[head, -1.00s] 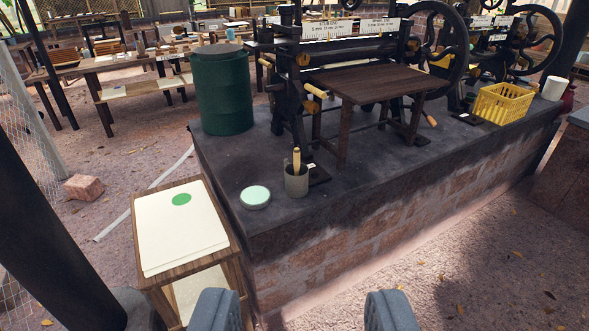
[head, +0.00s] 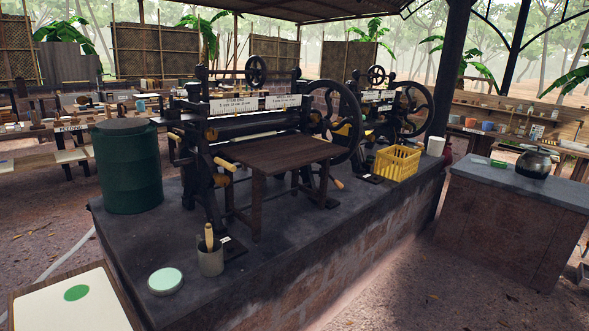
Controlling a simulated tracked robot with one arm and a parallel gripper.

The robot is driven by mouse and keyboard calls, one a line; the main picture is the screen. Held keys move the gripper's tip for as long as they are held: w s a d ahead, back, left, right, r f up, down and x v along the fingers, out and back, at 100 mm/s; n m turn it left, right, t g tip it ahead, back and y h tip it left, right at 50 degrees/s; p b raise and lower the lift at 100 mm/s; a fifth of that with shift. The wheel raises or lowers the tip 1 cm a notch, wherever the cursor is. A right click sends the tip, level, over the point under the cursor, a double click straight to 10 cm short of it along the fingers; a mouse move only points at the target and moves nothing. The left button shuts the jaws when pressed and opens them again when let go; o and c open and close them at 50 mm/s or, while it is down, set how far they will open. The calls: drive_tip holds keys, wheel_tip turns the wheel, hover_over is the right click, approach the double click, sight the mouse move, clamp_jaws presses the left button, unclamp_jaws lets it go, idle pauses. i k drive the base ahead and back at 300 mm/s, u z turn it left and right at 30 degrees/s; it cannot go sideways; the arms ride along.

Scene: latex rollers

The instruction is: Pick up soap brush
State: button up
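A wooden handle (head: 209,236) stands upright in a grey cup (head: 211,259) near the front left corner of the dark stone platform. It may be the soap brush; its lower end is hidden in the cup. A round pale-green-topped dish (head: 165,281) sits to the left of the cup, apart from it. My gripper is not in view.
The platform (head: 255,262) carries a roller press (head: 262,125) with a wooden table, a green drum (head: 127,167) and a yellow crate (head: 397,162). A small table (head: 18,296) with a white sheet stands front left. A counter (head: 515,194) stands right, with open floor between.

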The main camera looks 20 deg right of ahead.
sight(208, 227)
drive_tip(key=u, duration=0.45)
drive_tip(key=i, duration=2.5)
drive_tip(key=z, duration=0.55)
